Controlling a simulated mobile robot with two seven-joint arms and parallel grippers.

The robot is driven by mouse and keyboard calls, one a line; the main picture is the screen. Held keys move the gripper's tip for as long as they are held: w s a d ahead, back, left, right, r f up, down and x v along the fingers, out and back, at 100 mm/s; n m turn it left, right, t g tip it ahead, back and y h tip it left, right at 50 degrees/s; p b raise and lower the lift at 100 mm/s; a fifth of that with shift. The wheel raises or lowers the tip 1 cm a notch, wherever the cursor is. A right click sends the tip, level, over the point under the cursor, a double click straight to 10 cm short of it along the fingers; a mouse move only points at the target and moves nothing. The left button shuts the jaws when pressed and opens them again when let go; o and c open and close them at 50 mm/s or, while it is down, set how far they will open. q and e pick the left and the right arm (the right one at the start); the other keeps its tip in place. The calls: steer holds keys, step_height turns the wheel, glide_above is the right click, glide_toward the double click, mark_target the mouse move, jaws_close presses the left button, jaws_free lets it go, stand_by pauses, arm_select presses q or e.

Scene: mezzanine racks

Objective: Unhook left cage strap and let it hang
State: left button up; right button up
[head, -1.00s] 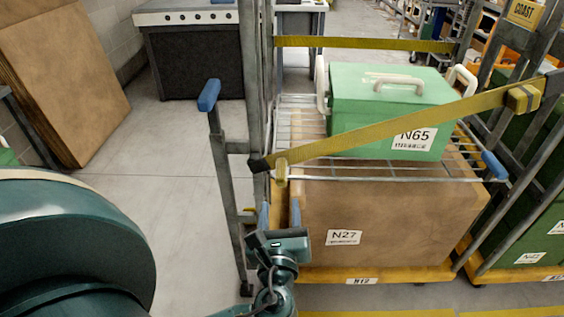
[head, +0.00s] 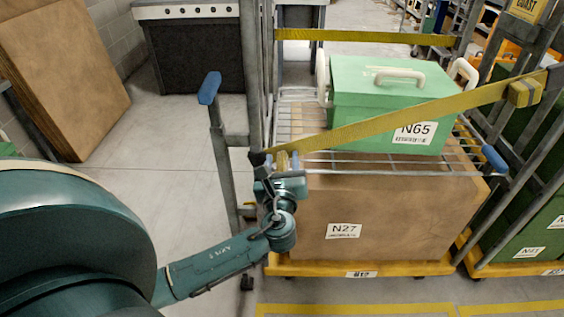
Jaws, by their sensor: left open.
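The yellow cage strap (head: 400,116) runs slantwise across the front of the cage, from a yellow block (head: 524,94) on the right frame down to the left post. Its lower left end, with a dark tip and a yellow tab, is at the left post. My left gripper (head: 282,160) is at that end, fingers pointing up, open, with the yellow tab between or just behind its fingers. I cannot tell whether they touch it. The strap is still taut across. My right gripper is not in view.
A green case (head: 385,110) labelled N65 stands on the wire shelf (head: 330,165) behind the strap. A cardboard box (head: 390,215) labelled N27 sits below on the yellow base. A blue-tipped lever (head: 210,88) stands left of the post. A second yellow strap (head: 365,40) crosses the back.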

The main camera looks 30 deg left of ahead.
arm_select(q)
steer(key=shift+c, duration=0.6)
jaws_close()
